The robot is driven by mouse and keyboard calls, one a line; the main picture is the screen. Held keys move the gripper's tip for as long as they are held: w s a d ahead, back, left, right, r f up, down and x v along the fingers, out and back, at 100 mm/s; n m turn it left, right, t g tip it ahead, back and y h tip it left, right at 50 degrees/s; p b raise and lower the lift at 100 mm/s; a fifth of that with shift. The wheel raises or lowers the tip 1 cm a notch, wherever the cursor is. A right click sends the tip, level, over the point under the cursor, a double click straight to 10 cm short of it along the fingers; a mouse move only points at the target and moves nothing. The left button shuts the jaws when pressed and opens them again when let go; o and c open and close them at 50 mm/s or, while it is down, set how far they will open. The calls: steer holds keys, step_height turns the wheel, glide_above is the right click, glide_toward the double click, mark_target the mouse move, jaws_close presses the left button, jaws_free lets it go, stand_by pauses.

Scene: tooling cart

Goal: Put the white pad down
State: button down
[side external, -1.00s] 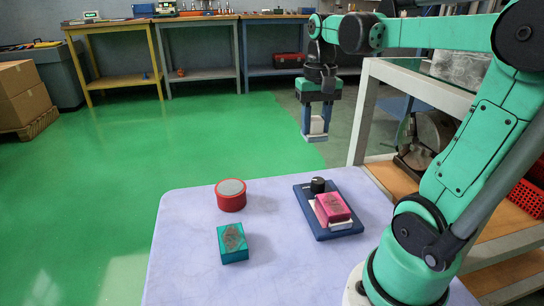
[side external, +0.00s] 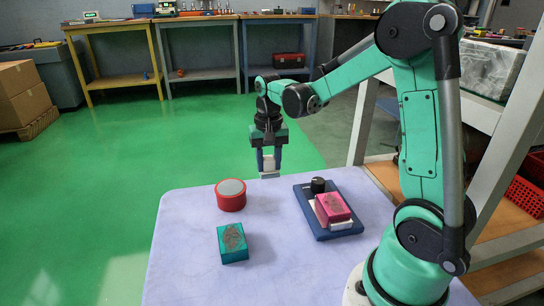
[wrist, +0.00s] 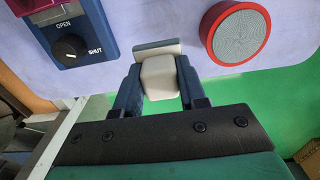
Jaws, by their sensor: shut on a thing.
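The white pad (side external: 269,163) is held between the blue fingers of my gripper (side external: 269,160). A thin grey-blue plate shows at the pad's lower end. In the side view the pad hangs upright by the table's far edge, behind and right of the red round tin; no contact with the table shows. In the wrist view the white pad (wrist: 160,79) sits between both fingers of my gripper (wrist: 159,85), with the grey-blue plate (wrist: 157,47) at its far end. The fingers hide its sides.
On the pale table (side external: 180,265) stand a red round tin (side external: 231,201) with a grey top, a teal block (side external: 232,244), and a blue base (side external: 304,203) bearing a black knob (side external: 318,185) and a pink block (side external: 333,206). Table space between the tin and the base is clear.

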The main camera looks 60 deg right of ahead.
mark_target(269, 198)
steer(key=shift+f, duration=3.4)
steer(key=shift+f, duration=0.1)
steer(key=c, duration=0.5)
jaws_free()
